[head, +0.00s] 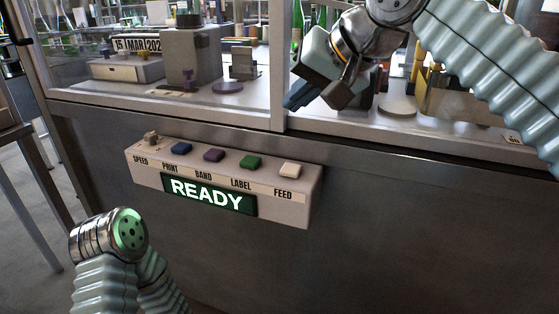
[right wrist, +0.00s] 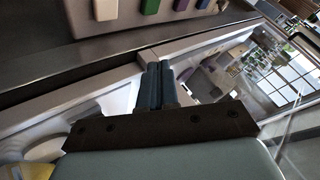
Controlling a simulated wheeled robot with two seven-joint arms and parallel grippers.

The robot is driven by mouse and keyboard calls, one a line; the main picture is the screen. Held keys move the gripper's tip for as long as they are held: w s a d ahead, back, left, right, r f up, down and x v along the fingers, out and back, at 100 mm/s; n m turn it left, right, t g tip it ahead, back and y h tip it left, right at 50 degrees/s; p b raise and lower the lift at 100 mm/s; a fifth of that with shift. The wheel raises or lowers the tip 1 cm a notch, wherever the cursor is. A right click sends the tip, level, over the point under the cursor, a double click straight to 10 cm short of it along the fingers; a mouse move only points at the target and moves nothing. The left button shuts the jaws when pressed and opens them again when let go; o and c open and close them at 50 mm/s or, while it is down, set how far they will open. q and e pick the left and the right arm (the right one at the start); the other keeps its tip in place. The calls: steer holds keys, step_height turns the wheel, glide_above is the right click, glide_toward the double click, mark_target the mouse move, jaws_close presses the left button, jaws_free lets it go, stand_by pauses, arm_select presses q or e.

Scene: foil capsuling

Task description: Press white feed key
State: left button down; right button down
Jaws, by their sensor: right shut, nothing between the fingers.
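The white feed key (head: 290,170) is a small cream block at the right end of a pale control box (head: 318,178), above the printed word FEED. In the right wrist view the white key (right wrist: 106,10) is at the top edge. My right gripper (head: 291,103) is shut and empty, its dark blue fingers pointing down and left. In the head view it appears above the key, apart from it. It also shows in the right wrist view (right wrist: 154,68), below the key. My left arm is at lower left; its gripper is out of view.
Green (head: 250,162), purple (head: 214,155) and blue (head: 181,148) keys and a speed knob (head: 151,138) share the box top. A lit display (head: 208,194) reads READY. Behind is a machine deck (head: 245,107) with a glazed frame and post.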

mark_target(296, 169)
steer(key=shift+f, duration=0.1)
step_height(296, 169, down, 9)
steer(key=b, duration=0.5)
stand_by(2.2)
steer(key=shift+f, duration=0.25)
steer(key=shift+f+b, duration=0.5)
steer(key=shift+b, duration=0.1)
stand_by(0.5)
stand_by(0.4)
steer(key=shift+r+p, duration=0.95)
steer(key=shift+p, duration=0.1)
